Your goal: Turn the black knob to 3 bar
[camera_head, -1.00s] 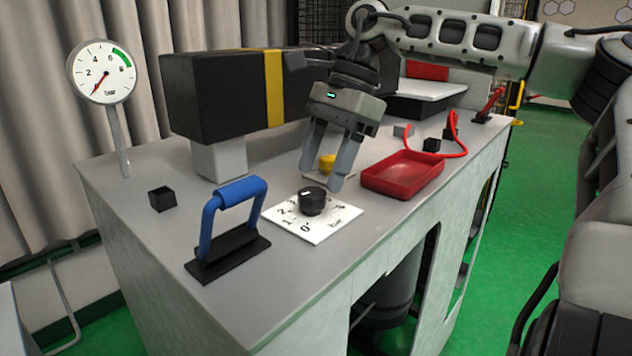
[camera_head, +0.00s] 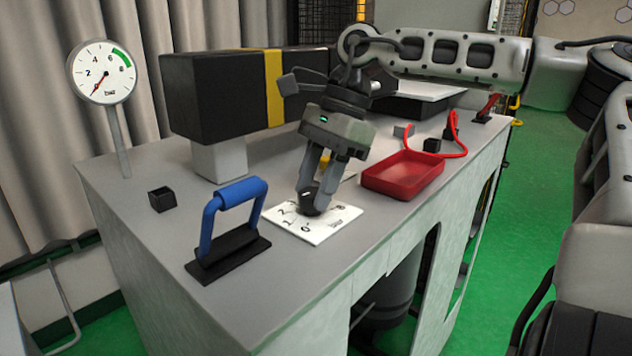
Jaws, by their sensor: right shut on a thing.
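The black knob (camera_head: 309,206) sits on a white square dial plate (camera_head: 325,232) with numbers, on the grey bench top. My right gripper (camera_head: 316,200) points down and is shut on the knob, with its fingers on either side of it. The fingers partly cover the knob and some of the dial numbers. A white mark shows on the knob's top, but its exact reading is hard to tell. The round gauge (camera_head: 101,72) at the back left has a red needle pointing to the low end, near 0. My left gripper is not in view.
A blue handle on a black base (camera_head: 231,229) stands left of the dial. A red tray (camera_head: 403,175) lies to the right. A large black block with a yellow band (camera_head: 222,97) stands behind.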

